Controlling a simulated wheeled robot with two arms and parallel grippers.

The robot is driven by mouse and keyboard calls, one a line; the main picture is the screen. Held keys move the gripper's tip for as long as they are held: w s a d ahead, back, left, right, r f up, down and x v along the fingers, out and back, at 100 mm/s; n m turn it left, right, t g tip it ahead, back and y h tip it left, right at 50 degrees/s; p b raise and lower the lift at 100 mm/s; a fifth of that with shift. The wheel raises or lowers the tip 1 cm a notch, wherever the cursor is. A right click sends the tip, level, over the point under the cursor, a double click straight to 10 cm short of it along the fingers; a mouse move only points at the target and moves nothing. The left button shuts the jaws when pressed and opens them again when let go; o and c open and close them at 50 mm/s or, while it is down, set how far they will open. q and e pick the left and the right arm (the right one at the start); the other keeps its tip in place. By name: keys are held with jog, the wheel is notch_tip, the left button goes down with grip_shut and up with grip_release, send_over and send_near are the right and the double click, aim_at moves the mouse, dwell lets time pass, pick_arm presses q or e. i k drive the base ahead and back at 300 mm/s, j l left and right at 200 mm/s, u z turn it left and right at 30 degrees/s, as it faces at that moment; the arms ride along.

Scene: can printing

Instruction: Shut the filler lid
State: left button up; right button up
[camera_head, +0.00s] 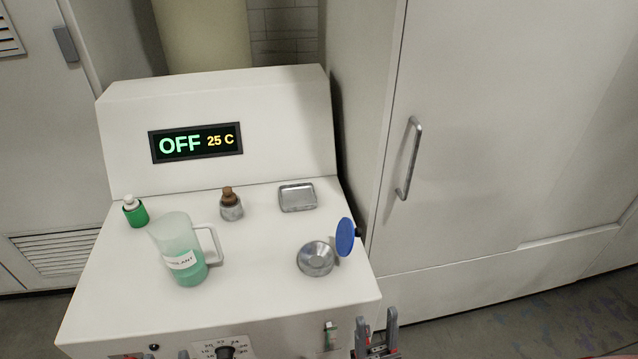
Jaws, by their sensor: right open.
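The filler lid is a blue round disc (345,237). It stands open, roughly upright, at the right edge of the white machine top. The metal filler funnel (316,258) lies just left of it, with its bowl uncovered. My right gripper (377,330) is at the bottom of the view, in front of the machine's front right corner. Its two grey fingers are apart with nothing seen between them. It is nearer to me than the lid and clear of it.
On the machine top (110,300) stand a jug of green coolant (183,250), a green bottle with a white cap (135,213), a brown-capped jar (231,205) and a small metal tray (297,197). The display (196,143) reads OFF, 25 C. A cabinet with a handle (409,158) stands at right.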

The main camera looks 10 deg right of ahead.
aim_at(346, 233)
jog(key=l+u, duration=0.25)
jog(key=l, duration=0.35)
jog(key=l+u, duration=0.2)
jog(key=l, duration=0.45)
jog(key=l+u, duration=0.25)
jog(key=l, duration=0.35)
jog(key=k+l+u, duration=0.25)
jog(key=l, duration=0.35)
jog(key=i, duration=0.1)
